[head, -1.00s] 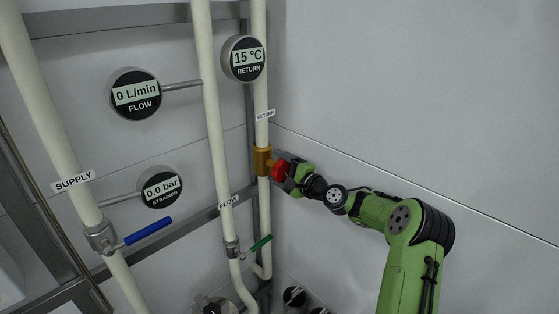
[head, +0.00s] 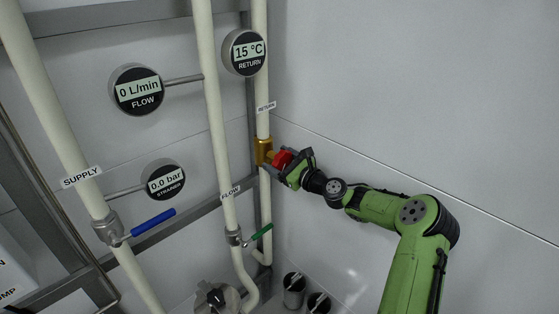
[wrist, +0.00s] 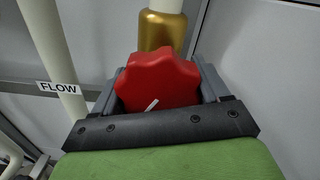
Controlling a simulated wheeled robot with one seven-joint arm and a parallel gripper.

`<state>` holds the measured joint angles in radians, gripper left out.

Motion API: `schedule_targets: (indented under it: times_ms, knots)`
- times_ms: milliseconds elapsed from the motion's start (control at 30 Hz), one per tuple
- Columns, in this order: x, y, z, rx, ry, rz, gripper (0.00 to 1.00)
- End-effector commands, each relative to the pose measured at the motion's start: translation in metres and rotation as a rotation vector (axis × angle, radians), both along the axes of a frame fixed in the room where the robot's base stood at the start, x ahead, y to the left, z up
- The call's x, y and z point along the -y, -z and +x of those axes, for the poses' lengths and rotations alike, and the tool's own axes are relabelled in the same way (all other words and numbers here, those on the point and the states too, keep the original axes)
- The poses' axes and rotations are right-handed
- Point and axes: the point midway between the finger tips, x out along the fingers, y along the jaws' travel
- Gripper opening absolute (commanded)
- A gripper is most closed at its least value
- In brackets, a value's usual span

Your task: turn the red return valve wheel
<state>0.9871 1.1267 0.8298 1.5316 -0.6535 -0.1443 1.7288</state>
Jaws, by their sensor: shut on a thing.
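The red return valve wheel (head: 282,159) sits on a brass valve body (head: 263,151) on the return pipe (head: 262,100). In the wrist view the lobed red wheel (wrist: 158,82) fills the space between the grey jaws, with a short white mark near its lower middle. The brass body (wrist: 161,30) shows behind it. My gripper (head: 291,163) is shut on the wheel, a finger on either side in the wrist view (wrist: 158,90). The wheel's far side is hidden.
The flow pipe (head: 215,120) with a green lever (head: 258,236) stands left of the valve. The supply pipe (head: 60,130) with a blue lever (head: 152,222) is further left. Gauges read 0 L/min (head: 138,90), 15 °C (head: 247,52) and 0.0 bar (head: 165,183). The right wall (head: 420,90) is bare.

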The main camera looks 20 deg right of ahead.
Motion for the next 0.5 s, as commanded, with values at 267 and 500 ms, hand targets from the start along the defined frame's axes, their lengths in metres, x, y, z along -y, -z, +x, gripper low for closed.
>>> schedule_targets:
  times_ms: [267,500]
  knots:
    - [-0.0008,0.0027,-0.0009,-0.104,0.001,0.244,0.44]
    - [-0.0024,0.0029,-0.0014,-0.187,0.001,0.443,0.44]
